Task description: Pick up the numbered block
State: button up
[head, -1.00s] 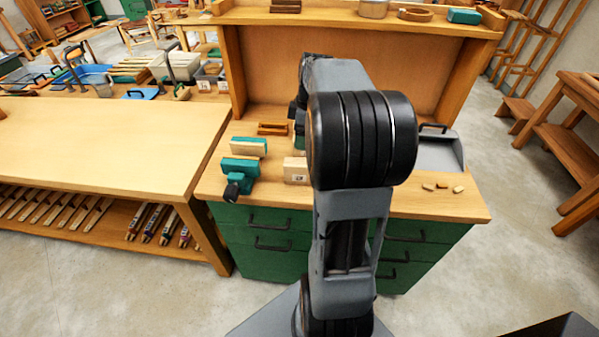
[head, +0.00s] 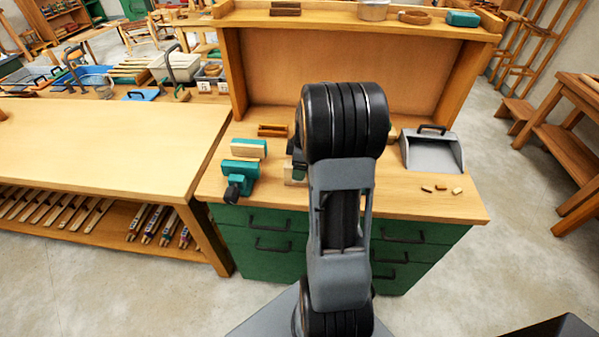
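The pale wooden block (head: 289,173) stands on the green-drawered bench, just left of my arm. My arm and dark gripper parts cover much of it, and its number cannot be read now. My gripper (head: 298,163) shows only as a dark piece at the left edge of my arm, over or right beside the block. Its fingertips are hidden, so I cannot tell whether it is open or touches the block.
A teal vise-like tool (head: 240,173) and a teal-and-wood block (head: 249,148) stand left of the block. A small wooden tray (head: 272,130) lies behind. A grey dustpan (head: 432,150) and several wood scraps (head: 441,187) lie right. A raised shelf (head: 340,20) bounds the back.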

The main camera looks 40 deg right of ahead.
jog(key=shift+w+a+f, duration=0.1)
jog(key=shift+f, duration=0.8)
jog(key=shift+f+b, duration=0.2)
jog(key=shift+b, duration=0.15)
jog(key=c, duration=1.1)
